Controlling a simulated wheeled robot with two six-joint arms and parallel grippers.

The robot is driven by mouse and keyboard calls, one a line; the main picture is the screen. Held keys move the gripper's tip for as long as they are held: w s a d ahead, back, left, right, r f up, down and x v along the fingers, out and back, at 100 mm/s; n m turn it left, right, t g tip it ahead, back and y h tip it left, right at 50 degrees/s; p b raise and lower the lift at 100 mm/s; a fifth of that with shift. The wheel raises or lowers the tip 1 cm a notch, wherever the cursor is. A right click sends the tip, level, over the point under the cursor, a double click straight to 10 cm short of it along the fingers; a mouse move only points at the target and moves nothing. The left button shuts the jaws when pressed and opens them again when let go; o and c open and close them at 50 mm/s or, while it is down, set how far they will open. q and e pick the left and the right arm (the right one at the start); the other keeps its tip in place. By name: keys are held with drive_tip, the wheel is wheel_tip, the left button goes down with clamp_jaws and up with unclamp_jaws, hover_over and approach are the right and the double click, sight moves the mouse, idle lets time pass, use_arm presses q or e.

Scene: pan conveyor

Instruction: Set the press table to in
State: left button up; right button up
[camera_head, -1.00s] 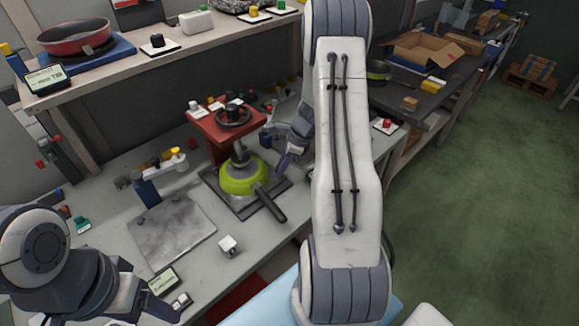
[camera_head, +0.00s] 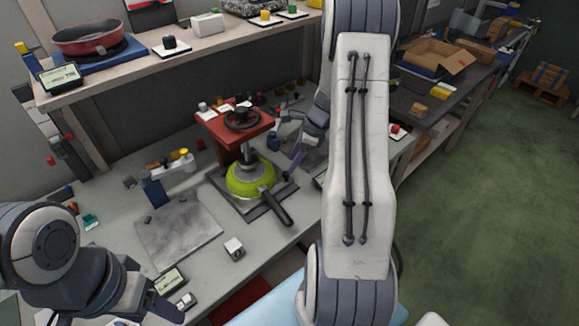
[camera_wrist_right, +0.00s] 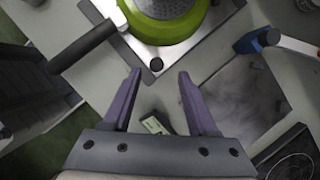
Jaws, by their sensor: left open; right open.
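The red press (camera_head: 233,130) with a dark handwheel (camera_head: 242,119) on top stands on the workbench. A lime-green pan (camera_head: 251,181), its black handle pointing toward the front right, sits beneath the press head on the flat press table (camera_head: 227,206). The pan (camera_wrist_right: 165,27) and the table's edge (camera_wrist_right: 172,57) also show in the right wrist view. My right gripper (camera_head: 296,156) is just right of the press; its purple fingers (camera_wrist_right: 160,86) are open and empty, with the table's near corner ahead. My left gripper (camera_head: 172,308) is low at the left front, partly hidden, away from the press.
A blue stand (camera_head: 153,192) is left of the press. A shelf (camera_head: 130,90) behind holds a red pan (camera_head: 87,38). My right arm hides part of the bench.

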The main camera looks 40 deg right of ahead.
drive_tip(key=v, duration=0.6)
drive_tip(key=shift+a, duration=0.1)
idle(0.3)
